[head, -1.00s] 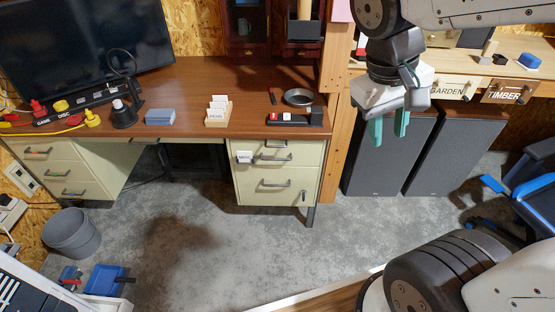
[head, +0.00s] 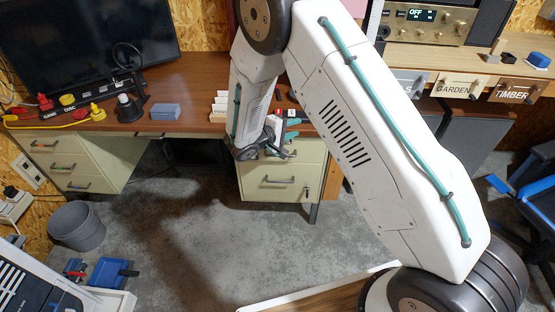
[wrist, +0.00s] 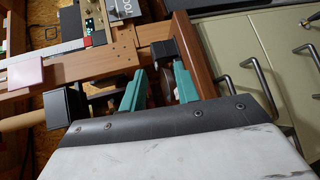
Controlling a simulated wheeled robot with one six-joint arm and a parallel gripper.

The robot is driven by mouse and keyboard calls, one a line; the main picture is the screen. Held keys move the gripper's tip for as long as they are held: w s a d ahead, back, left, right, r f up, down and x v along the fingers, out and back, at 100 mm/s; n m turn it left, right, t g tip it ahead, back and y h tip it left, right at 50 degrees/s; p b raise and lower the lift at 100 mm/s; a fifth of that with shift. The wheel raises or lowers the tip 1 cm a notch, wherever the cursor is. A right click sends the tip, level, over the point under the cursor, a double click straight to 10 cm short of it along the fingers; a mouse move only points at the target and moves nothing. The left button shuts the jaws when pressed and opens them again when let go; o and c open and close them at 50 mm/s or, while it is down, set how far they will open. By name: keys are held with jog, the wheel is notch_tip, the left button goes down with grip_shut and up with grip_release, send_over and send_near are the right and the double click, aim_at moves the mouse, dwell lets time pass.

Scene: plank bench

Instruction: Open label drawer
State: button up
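My gripper (head: 291,124) is beside the right pedestal of the brown desk, near the desktop's front edge. Its two teal fingers are apart, and they show open in the wrist view (wrist: 158,90) with nothing clearly held between them. The pedestal's cream top drawer (head: 312,150) is partly hidden by my arm. The lower drawer (head: 268,171) is closed and has a bar handle. Bar handles (wrist: 262,82) on cream fronts are at the right of the wrist view. Drawers lettered GARDEN (head: 459,86) and TIMBER (head: 515,90) are shut on the right bench.
A blue box (head: 165,111) and a black cylinder (head: 127,110) stand on the desk. A blue chair (head: 535,205) is at right. Floor before the desk is clear.

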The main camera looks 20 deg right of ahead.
jog(key=w+a+f+n+t+y, duration=0.1)
jog(key=a+f+n+t+y, duration=0.2)
jog(key=f, duration=0.7)
jog(key=w+a+f+n+t, duration=0.1)
jog(key=a+f+n+t, duration=0.15)
jog(key=a+f, duration=0.45)
jog(key=w+d+f, duration=0.3)
jog(key=w+d, duration=0.2)
jog(key=d, duration=0.2)
jog(key=shift+w+f+m, duration=0.15)
jog(key=shift+f+m, duration=0.15)
jog(key=shift+m, duration=0.05)
grip_shut()
